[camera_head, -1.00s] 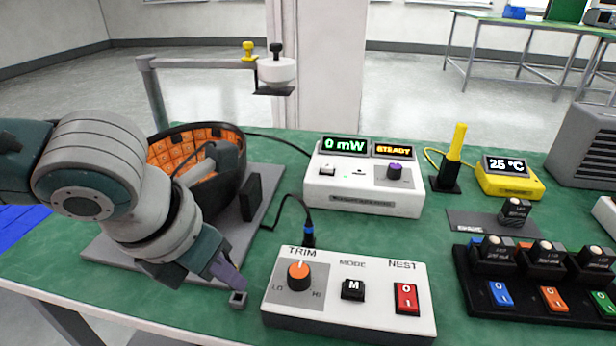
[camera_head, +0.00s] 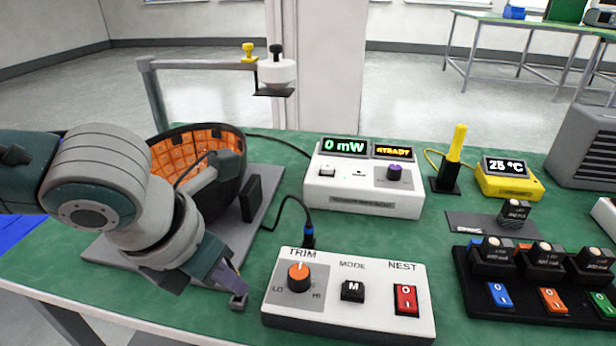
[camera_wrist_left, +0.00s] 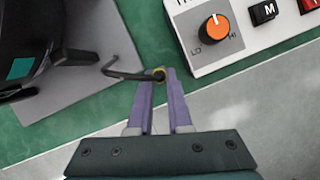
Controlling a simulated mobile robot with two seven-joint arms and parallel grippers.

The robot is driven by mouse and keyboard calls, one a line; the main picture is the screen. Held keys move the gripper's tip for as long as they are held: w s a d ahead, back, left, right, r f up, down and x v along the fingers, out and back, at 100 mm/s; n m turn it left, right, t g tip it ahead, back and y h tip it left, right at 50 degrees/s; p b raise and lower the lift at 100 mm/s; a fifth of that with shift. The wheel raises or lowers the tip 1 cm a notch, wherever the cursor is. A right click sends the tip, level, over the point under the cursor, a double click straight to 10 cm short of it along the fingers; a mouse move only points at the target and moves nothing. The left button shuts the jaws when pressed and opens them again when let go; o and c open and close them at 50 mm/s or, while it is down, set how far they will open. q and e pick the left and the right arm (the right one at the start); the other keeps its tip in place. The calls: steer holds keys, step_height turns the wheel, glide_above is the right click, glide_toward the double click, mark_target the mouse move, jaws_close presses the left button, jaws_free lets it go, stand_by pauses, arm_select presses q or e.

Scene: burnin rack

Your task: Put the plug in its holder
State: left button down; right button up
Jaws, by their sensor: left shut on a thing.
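My left gripper (camera_head: 236,290) is low over the green mat, just left of the white control box. Its purple fingers are shut on a small dark round end with a pale yellowish ring, which I take for the plug (camera_wrist_left: 158,75); a thin dark lead runs left from it in the left wrist view. A small dark grey square piece (camera_head: 239,302) shows right at the fingertips and may be the holder. The fingers hide part of it, and I cannot tell whether the plug is inside it. My right gripper is out of view.
The white control box (camera_head: 350,325) with an orange knob is close right of the fingers; a blue-ringed black connector (camera_head: 308,238) stands at its back edge. The orange-lined bowl (camera_head: 228,172) on a grey base plate (camera_head: 268,185) is behind my arm. The mat's front edge is near.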

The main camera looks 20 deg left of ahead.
arm_select(q)
steer(key=shift+f+b, duration=0.45)
steer(key=shift+f, duration=0.35)
steer(key=c, duration=0.8)
jaws_free()
steer(key=shift+o, duration=0.2)
steer(key=p+v, duration=0.3)
steer(key=v, duration=0.7)
